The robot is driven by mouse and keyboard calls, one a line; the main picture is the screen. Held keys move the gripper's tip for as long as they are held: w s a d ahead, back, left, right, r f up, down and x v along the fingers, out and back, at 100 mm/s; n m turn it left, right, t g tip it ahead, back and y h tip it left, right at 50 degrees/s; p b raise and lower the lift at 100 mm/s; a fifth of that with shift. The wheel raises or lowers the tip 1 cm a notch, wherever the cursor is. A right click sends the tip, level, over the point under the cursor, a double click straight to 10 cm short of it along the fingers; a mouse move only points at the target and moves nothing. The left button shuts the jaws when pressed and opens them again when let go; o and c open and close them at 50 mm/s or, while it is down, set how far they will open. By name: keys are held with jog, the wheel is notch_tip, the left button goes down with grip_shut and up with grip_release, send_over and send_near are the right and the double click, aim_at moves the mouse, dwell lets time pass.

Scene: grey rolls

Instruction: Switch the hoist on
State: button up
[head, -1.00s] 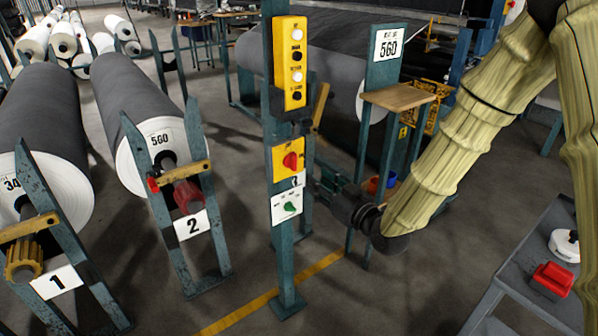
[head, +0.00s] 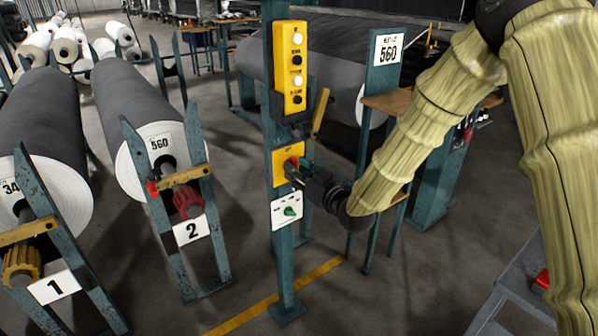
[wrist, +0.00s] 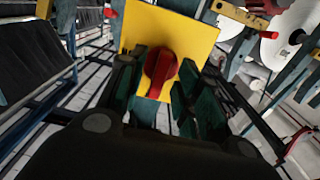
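The red rotary knob (wrist: 160,70) sits on a yellow plate (wrist: 193,38) on the teal post. In the wrist view its grip bar stands nearly upright, leaning slightly. My gripper (wrist: 157,88) is open, with one dark finger on each side of the knob and gaps showing between fingers and knob. In the head view my gripper (head: 292,172) reaches the yellow plate from the right and partly hides the knob. Above it is a yellow push-button box (head: 290,66) with white and black buttons.
A wooden handle (head: 320,110) sticks up right of the post, above my gripper. Grey rolls on stands marked 1 (head: 55,286) and 2 (head: 191,230) lie to the left.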

grip_shut()
jog(key=m+p, duration=0.1)
jog(key=m, duration=0.8)
jog(key=m+p, duration=0.1)
jog(key=m, duration=0.8)
jog(key=shift+w+d+f, duration=0.15)
jog(key=shift+d+f, duration=0.05)
dwell(0.7)
